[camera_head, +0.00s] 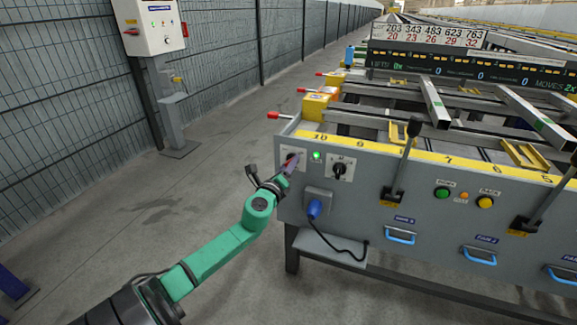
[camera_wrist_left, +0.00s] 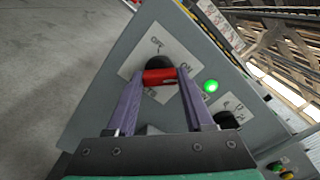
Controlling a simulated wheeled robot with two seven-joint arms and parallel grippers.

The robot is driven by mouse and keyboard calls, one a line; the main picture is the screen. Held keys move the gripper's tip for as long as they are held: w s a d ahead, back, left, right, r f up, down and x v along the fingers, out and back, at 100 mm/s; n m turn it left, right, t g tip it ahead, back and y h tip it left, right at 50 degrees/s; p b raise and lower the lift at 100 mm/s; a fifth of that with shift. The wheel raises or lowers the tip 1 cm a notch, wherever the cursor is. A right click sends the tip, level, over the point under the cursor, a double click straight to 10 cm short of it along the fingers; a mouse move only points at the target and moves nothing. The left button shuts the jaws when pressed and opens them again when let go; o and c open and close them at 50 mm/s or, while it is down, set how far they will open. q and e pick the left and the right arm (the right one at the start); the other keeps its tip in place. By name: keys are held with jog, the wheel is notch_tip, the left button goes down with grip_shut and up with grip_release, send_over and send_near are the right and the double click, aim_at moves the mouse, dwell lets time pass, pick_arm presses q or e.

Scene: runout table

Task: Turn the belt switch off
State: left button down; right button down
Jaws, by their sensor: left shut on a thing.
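The belt switch (camera_wrist_left: 158,63) is a black rotary knob with a red handle (camera_wrist_left: 160,76), on a white plate marked OFF and ON. In the head view the switch plate (camera_head: 298,152) is at the left end of the grey front panel, partly hidden by my gripper. My left gripper (camera_head: 289,164) is at the switch. In the left wrist view its purple fingers (camera_wrist_left: 161,79) are shut on the red handle, one on each side. Which mark the knob points to cannot be told. A green lamp (camera_head: 316,155) glows beside the switch. My right gripper is not in view.
A second black rotary switch (camera_head: 340,169) is to the right, with a blue plug (camera_head: 314,208) and cable below. A black-handled lever (camera_head: 404,160) stands up farther right, near green (camera_head: 442,192) and yellow buttons (camera_head: 485,202). The floor at left is clear up to a control post (camera_head: 171,120).

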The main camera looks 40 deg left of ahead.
pick_arm(q)
jog(key=shift+f, duration=0.1)
jog(key=shift+n+p, duration=1.25)
jog(key=shift+n, duration=7.75)
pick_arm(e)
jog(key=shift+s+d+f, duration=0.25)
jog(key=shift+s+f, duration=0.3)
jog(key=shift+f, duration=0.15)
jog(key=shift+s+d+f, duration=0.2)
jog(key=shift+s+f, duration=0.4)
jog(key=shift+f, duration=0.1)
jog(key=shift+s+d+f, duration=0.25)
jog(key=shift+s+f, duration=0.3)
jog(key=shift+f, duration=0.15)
pick_arm(q)
jog(key=shift+c, duration=1.4)
grip_release()
jog(key=shift+s, duration=0.1)
